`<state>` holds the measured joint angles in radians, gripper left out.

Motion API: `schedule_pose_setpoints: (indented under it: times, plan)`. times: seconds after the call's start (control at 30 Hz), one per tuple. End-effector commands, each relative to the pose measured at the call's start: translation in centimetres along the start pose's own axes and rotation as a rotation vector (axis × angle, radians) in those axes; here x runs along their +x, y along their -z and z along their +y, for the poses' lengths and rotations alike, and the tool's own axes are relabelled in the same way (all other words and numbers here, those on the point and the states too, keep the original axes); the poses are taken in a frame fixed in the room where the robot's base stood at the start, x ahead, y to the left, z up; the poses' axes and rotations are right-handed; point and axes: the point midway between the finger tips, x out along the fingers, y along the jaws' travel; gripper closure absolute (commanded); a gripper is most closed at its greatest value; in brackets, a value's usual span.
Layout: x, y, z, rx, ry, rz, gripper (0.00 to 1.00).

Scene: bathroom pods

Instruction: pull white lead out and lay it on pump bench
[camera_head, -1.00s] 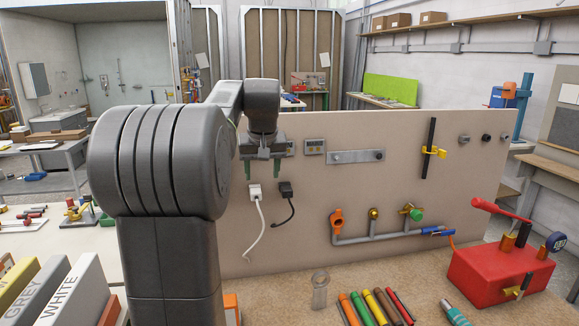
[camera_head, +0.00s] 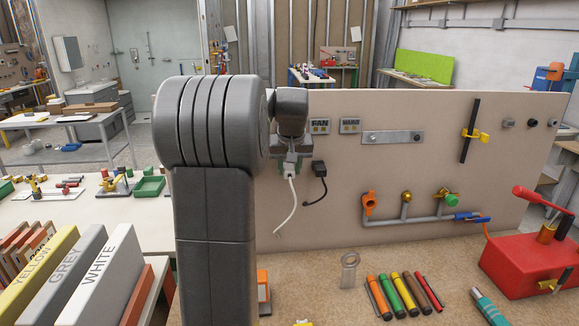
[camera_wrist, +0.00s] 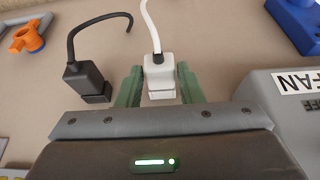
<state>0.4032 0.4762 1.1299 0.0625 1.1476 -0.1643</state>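The white lead ends in a white plug (camera_wrist: 160,75). It sits at the pale upright panel, and its white cord hangs down in the head view (camera_head: 287,212). My gripper (camera_wrist: 159,84) has its two green fingers on either side of the white plug. In the head view my gripper (camera_head: 290,160) is at the panel and partly covered by my arm. The pump bench is the brown top (camera_head: 400,262) in front of the panel.
A black plug (camera_wrist: 87,80) with a short cord is close beside the white one. A grey FAN box (camera_wrist: 285,105) is on the other side. Several coloured sticks (camera_head: 400,292), a metal ring piece (camera_head: 349,270) and a red pump (camera_head: 525,265) occupy the bench.

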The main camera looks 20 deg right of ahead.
Motion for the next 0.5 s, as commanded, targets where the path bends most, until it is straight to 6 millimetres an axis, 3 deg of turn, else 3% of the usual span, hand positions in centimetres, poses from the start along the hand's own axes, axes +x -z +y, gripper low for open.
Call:
schedule_pose_setpoints:
  times: [0.03, 0.13, 0.17, 0.3, 0.5]
  plan:
    - [-0.02, 0.0, 0.0, 0.0, 0.0, 0.0, 0.77]
    - [-0.02, 0.0, 0.0, 0.0, 0.0, 0.0, 0.94]
    - [-0.03, 0.01, 0.01, 0.0, 0.0, 0.0, 0.74]
    - [-0.04, 0.02, 0.01, 0.0, 0.0, 0.001, 0.99]
    - [-0.08, -0.04, 0.01, 0.0, 0.0, 0.001, 0.99]
